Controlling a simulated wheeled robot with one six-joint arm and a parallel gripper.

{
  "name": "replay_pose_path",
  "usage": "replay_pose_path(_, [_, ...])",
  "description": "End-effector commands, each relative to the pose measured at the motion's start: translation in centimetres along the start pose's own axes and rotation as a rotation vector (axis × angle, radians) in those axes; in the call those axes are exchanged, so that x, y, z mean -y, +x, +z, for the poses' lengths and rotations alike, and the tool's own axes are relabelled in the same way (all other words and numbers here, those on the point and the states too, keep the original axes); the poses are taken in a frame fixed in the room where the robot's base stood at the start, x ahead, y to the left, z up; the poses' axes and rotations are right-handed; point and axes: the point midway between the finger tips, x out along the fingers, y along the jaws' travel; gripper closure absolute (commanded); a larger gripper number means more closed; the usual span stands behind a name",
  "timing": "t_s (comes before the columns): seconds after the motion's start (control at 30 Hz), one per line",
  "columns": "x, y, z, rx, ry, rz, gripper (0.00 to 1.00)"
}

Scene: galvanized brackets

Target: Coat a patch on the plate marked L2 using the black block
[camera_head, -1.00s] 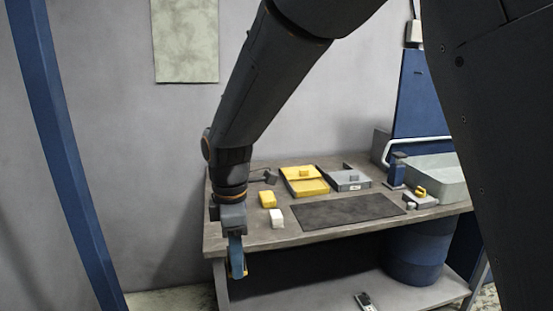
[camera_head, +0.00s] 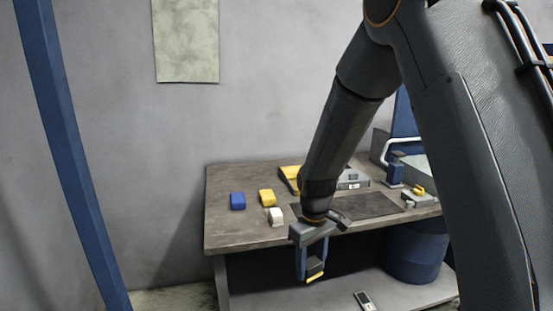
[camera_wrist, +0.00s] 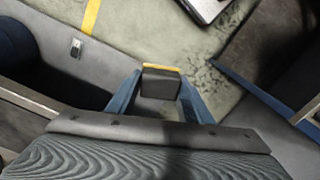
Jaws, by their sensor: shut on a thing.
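My gripper (camera_head: 313,268) hangs in front of the workbench's front edge, pointing down. Its blue fingers are shut on the black block (camera_head: 316,266), which has a yellow strip along its lower end. In the wrist view the black block (camera_wrist: 161,82) sits between the two fingers, with the yellow strip at its far edge. I can make out no L2 mark, so I cannot tell which thing is the plate marked L2.
A blue drum (camera_head: 415,255) stands beneath. A small handheld device (camera_head: 365,301) lies on the lower shelf.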

Motion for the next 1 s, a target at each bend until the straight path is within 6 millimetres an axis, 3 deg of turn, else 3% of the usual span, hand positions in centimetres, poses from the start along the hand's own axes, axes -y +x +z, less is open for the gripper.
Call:
replay_pose_path(0.03, [-2.1, 1.3, 1.1, 0.003, 0.117, -0.001, 0.80])
replay_pose_path(0.1, [-4.2, 2.6, 2.2, 0.003, 0.262, -0.001, 0.80])
replay_pose_path(0.33, [-8.2, 5.2, 4.8, 0.000, 0.553, 0.000, 0.80])
replay_pose_path(0.47, [-8.2, 7.0, 6.1, 0.004, 0.601, -0.001, 0.80])
replay_pose_path(0.7, [-6.2, 11.5, 9.1, 0.002, 0.603, -0.001, 0.80])
replay_pose_path(1.0, [-5.8, 12.2, 9.5, -0.002, 0.601, 0.001, 0.80])
